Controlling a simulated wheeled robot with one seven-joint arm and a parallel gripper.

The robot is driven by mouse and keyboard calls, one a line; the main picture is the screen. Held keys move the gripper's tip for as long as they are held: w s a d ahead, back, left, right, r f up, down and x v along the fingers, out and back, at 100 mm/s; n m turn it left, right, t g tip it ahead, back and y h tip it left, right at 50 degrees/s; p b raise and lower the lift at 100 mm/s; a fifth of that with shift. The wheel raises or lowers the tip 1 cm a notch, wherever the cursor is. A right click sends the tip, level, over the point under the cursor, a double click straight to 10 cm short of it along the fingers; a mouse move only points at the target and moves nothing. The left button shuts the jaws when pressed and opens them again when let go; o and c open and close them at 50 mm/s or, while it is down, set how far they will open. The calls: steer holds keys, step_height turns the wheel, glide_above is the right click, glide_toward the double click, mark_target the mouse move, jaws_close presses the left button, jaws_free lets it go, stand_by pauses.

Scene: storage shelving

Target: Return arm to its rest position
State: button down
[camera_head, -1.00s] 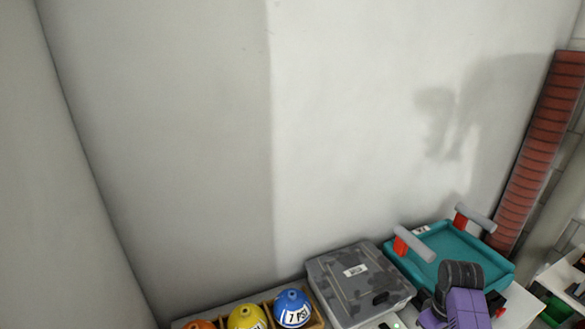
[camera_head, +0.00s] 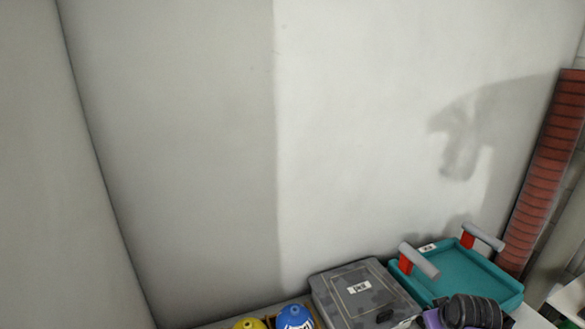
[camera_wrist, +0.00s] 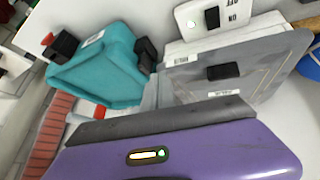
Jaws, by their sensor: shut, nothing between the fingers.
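In the head view, part of my purple and black arm shows at the bottom right corner, low in front of the teal tray (camera_head: 452,273). My gripper's end is out of that frame. In the wrist view, the purple hand with a small status light and a dark grey bar fills the bottom. My gripper (camera_wrist: 150,97) is shut with nothing held; its fingers are hard to make out. It faces the teal tray (camera_wrist: 97,72) and the grey lidded box (camera_wrist: 225,75), and appears apart from both.
The grey lidded box (camera_head: 365,298) stands left of the tray. Blue (camera_head: 294,317) and yellow (camera_head: 249,324) balls sit at the bottom edge. A red ribbed column (camera_head: 545,170) rises at the right. A white ON/OFF panel (camera_wrist: 235,12) shows in the wrist view. The wall area above is clear.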

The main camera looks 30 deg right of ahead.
steer(key=a+r+m+t+h+b, duration=0.1)
steer(key=a+r+t, duration=0.25)
steer(key=a, duration=0.75)
steer(key=a+r+t+h+b, duration=0.25)
steer(key=a+t, duration=0.25)
steer(key=a, duration=0.7)
steer(key=s+a+r+n+t+y+b, duration=0.1)
steer(key=s+a+r+n+y+b, duration=0.2)
steer(key=s+a, duration=1.6)
steer(key=n+y, duration=0.3)
steer(key=y, duration=0.2)
steer(key=shift+a+y+b, duration=0.15)
steer(key=shift+y+b, duration=0.15)
steer(key=shift+y, duration=0.05)
